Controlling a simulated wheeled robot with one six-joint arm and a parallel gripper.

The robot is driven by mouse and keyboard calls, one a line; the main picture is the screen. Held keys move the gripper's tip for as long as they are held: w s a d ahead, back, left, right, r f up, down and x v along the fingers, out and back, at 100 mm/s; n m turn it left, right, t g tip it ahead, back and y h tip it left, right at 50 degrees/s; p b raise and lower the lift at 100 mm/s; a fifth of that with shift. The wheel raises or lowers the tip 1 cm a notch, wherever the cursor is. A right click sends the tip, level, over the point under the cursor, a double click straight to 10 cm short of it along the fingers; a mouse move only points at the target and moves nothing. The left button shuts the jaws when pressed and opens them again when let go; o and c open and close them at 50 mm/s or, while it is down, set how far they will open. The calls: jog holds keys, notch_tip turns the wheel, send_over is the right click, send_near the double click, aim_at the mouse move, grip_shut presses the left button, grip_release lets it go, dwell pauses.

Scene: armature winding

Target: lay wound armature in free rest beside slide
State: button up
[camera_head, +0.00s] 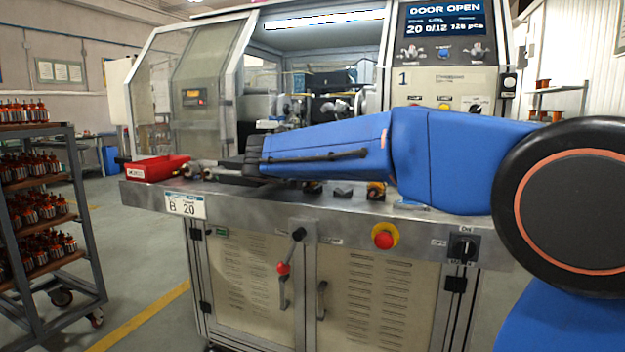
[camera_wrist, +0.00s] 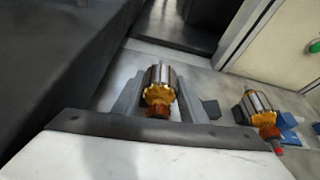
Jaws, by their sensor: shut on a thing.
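My gripper (camera_wrist: 160,98) is shut on a wound armature (camera_wrist: 158,76), with one finger on each side of it. The armature has a steel core, with copper winding and an orange end facing the camera. A small dark grey block, like an empty rest (camera_wrist: 212,109), stands just right of the fingers. A second wound armature (camera_wrist: 259,106) lies farther right beside blue supports (camera_wrist: 288,121). A dark V-shaped rest (camera_head: 343,192) and an armature (camera_head: 376,190) show below the arm. I cannot make out the slide for certain.
A red bin (camera_head: 157,168) sits at the left end of the steel ledge (camera_head: 150,190). The machine's door (camera_head: 200,95) stands open behind. A red emergency button (camera_head: 383,239) is on the ledge front. A rack of armatures (camera_head: 35,185) stands at left.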

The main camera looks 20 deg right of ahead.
jog(key=o, duration=1.4)
jog(key=shift+s+f, duration=0.1)
jog(key=shift+f, duration=0.75)
jog(key=shift+a, duration=0.1)
jog(key=shift+s+a+r, duration=0.2)
jog(key=shift+s+a, duration=0.15)
jog(key=shift+s, duration=0.1)
jog(key=v, duration=0.5)
jog(key=r+v, duration=0.1)
jog(key=v, duration=0.5)
jog(key=r+v, duration=0.1)
jog(key=v, duration=0.4)
jog(key=shift+d, duration=0.25)
